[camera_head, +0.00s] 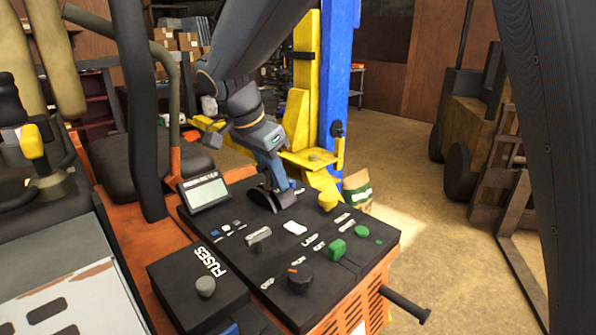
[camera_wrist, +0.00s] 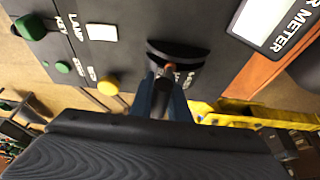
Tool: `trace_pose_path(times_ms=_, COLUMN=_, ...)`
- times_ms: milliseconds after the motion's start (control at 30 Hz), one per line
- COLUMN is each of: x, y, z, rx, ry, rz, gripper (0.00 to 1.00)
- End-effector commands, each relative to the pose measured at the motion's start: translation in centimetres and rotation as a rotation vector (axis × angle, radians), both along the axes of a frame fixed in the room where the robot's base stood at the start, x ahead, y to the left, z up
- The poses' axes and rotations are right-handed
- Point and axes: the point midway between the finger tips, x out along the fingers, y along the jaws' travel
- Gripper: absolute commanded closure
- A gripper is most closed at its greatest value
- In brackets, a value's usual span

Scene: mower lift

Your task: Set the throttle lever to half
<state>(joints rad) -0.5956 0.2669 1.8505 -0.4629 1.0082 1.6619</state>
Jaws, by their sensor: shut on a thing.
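The throttle lever stands in a black curved housing (camera_head: 271,198) near the back edge of the black control panel (camera_head: 225,262). My gripper (camera_head: 277,181) reaches down to it from above and behind. In the wrist view the same housing (camera_wrist: 180,52) lies just beyond my gripper (camera_wrist: 161,92). Its two blue fingers are shut on the dark throttle lever (camera_wrist: 160,84), one on each side. The lever's setting marks are mostly hidden by the fingers, so its exact position cannot be read.
An hour meter (camera_head: 205,192) stands left of the lever. A yellow knob (camera_head: 327,201), a white switch (camera_head: 294,228), a green knob (camera_head: 337,249), a grey lever (camera_head: 258,237) and a black knob (camera_head: 300,279) share the panel. A yellow and blue lift post (camera_head: 335,65) rises behind.

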Motion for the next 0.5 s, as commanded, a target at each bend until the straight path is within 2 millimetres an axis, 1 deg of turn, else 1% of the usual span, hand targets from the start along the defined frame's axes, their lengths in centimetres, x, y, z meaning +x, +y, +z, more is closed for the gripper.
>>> trace_pose_path(times_ms=200, x=0.3, y=0.8, z=0.1, rx=-0.061, ry=0.067, rz=0.005, gripper=1.0)
trace_pose_path(times_ms=367, x=0.9, y=1.4, z=0.1, rx=-0.065, ry=0.071, rz=0.005, gripper=1.0)
trace_pose_path(times_ms=500, x=1.0, y=1.5, z=0.2, rx=-0.063, ry=0.069, rz=0.006, gripper=1.0)
